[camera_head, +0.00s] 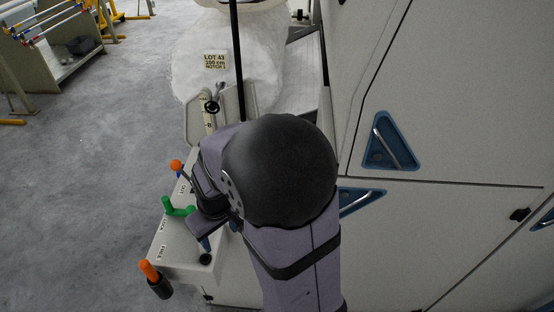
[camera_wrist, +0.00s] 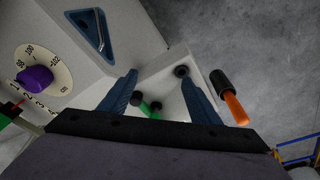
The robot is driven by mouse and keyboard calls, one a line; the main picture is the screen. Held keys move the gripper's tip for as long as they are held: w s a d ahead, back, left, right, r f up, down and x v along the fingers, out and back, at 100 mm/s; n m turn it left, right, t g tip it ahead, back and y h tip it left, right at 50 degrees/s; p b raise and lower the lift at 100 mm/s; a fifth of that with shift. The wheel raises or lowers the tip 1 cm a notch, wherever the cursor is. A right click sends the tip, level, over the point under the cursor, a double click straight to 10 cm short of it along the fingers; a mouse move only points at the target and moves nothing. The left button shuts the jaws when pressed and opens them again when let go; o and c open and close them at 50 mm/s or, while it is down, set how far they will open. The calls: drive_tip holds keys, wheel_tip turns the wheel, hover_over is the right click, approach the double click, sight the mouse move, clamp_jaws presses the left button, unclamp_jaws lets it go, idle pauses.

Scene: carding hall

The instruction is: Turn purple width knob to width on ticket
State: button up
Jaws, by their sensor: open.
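The purple width knob (camera_wrist: 35,79) shows at the left edge of the wrist view, on a cream dial (camera_wrist: 56,64) marked 98, 100 and 102. Its pointer setting cannot be read clearly. The knob is hidden in the head view. The ticket (camera_head: 215,61), on the white bulk at the back, appears to read LOT 43, 100 cm, with a notch line below. My gripper (camera_wrist: 160,84) is open and empty, its two blue fingers well apart. It is to the right of the knob in the wrist view and not touching it. My arm mostly hides it in the head view.
Below my gripper is a pale control box (camera_head: 190,257) with LOCK and FREE labels. A green handle (camera_head: 178,207) and orange-tipped levers (camera_head: 149,272) stick up from it. A numbered scale (camera_wrist: 38,103) lies below the dial.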

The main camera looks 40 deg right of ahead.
drive_tip(key=w+d+r+n, duration=0.1)
drive_tip(key=w+d, duration=0.1)
drive_tip(key=d, duration=0.6)
drive_tip(key=w+d+r+n+g, duration=0.1)
drive_tip(key=w+d+r, duration=0.1)
drive_tip(key=d, duration=0.6)
drive_tip(key=w+d+r+n+g, duration=0.1)
drive_tip(key=w+d+r, duration=0.1)
drive_tip(key=d, duration=0.6)
drive_tip(key=shift+w+d+p, duration=0.3)
drive_tip(key=shift+w+d, duration=0.05)
drive_tip(key=shift+w, duration=0.15)
drive_tip(key=shift+f+p, duration=1.3)
drive_tip(key=shift+f, duration=2.4)
drive_tip(key=c, duration=1.1)
